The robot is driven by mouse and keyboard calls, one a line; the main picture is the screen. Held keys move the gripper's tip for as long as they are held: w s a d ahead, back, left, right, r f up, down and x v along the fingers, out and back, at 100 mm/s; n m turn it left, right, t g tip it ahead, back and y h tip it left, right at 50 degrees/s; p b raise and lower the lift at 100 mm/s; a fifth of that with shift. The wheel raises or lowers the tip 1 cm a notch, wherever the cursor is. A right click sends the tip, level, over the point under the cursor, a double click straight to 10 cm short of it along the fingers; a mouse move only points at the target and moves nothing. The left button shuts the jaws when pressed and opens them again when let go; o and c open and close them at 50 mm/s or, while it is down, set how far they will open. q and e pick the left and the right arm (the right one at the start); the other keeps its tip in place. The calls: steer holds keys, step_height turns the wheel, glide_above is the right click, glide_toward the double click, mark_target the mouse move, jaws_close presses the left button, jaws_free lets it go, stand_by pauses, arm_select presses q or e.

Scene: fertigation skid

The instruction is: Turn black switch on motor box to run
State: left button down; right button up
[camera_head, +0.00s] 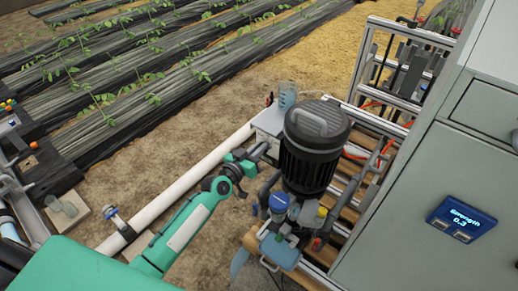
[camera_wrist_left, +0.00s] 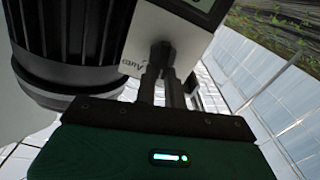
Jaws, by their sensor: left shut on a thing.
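The pale grey motor box (camera_head: 270,119) sits against the left side of the big black ribbed motor (camera_head: 310,150) in the head view. In the left wrist view the motor box (camera_wrist_left: 150,28) shows its front face with partly hidden lettering. The black switch (camera_wrist_left: 162,50) stands out from that face. My left gripper (camera_head: 262,152) reaches the box from the lower left. In the wrist view its two dark fingers (camera_wrist_left: 160,68) are closed on the switch's end. The fingers partly hide the switch, and I cannot read its position. My right gripper is not in view.
A white pipe (camera_head: 180,190) runs diagonally past my left arm. Valves and a blue cap (camera_head: 279,202) crowd the skid below the motor. A grey cabinet (camera_head: 430,190) with a small blue display (camera_head: 461,218) fills the right. Bare soil (camera_head: 185,135) lies behind the pipe.

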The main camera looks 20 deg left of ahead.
arm_select(q)
steer(key=n, duration=0.6)
steer(key=shift+w+a+f, duration=0.15)
steer(key=shift+a+f, duration=0.1)
steer(key=shift+a, duration=0.15)
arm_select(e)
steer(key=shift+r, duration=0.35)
arm_select(q)
steer(key=shift+n, duration=0.3)
steer(key=c, duration=1.5)
jaws_free()
